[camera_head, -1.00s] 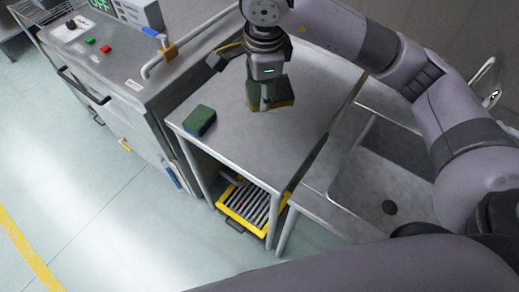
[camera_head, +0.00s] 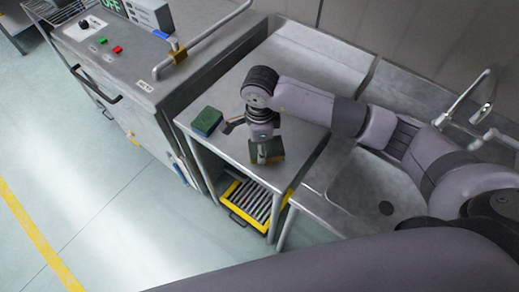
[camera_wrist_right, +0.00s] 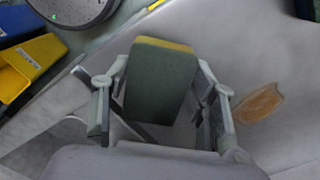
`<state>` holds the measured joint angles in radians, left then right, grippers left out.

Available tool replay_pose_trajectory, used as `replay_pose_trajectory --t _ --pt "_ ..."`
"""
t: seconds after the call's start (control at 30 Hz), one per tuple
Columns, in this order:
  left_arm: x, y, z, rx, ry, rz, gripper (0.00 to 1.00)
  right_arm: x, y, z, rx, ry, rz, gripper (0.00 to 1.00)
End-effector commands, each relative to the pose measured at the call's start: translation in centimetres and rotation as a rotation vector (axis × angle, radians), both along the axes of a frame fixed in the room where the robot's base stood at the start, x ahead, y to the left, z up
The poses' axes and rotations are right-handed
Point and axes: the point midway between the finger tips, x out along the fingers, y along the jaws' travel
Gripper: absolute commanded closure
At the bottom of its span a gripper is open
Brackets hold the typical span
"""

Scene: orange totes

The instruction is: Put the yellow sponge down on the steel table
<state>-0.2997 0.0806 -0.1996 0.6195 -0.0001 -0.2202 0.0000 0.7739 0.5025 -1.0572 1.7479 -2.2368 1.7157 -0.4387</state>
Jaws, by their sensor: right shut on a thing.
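The yellow sponge (camera_head: 273,152) has a dark green pad and stands on edge in my right gripper (camera_head: 262,154), low over the right part of the steel table (camera_head: 232,146). I cannot tell if it touches the table. In the right wrist view, the sponge (camera_wrist_right: 160,80) shows its green face and a thin yellow top edge, between the two fingers of my right gripper (camera_wrist_right: 163,108). The gripper hides part of the sponge in the head view. My left gripper is not in view.
A green and blue sponge (camera_head: 207,121) lies on the table's left part. A sink (camera_head: 375,190) with a tap adjoins on the right. A machine with a control panel (camera_head: 110,45) stands left. A yellow tray (camera_head: 250,203) is below the table. A brownish patch (camera_wrist_right: 260,103) shows on the steel.

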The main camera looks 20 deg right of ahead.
Motion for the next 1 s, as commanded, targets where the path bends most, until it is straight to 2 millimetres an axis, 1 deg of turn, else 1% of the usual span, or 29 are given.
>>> replay_pose_trajectory --t 0.2,0.27,0.37,0.63,0.67,0.93,1.0 --pt "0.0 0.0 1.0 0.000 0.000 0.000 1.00 -0.1 0.0 -3.1 0.000 0.005 0.000 0.69" --pt "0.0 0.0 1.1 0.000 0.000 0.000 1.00 -0.1 0.0 -3.7 0.000 0.004 0.000 0.69" --pt "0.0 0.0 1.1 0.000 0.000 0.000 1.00 -0.1 0.0 -4.1 -0.001 0.001 0.001 0.69" --pt "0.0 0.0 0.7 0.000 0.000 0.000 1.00 0.0 0.0 -4.4 -0.001 0.000 0.001 0.69" --pt "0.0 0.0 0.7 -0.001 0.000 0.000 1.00 0.0 0.0 -4.4 -0.001 0.001 0.001 0.46" --pt "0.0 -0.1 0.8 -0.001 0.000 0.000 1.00 0.0 0.0 -4.3 -0.001 0.001 0.001 0.29" --pt "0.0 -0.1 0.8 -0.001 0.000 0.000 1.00 0.0 0.0 -4.3 -0.001 0.001 0.001 0.27"
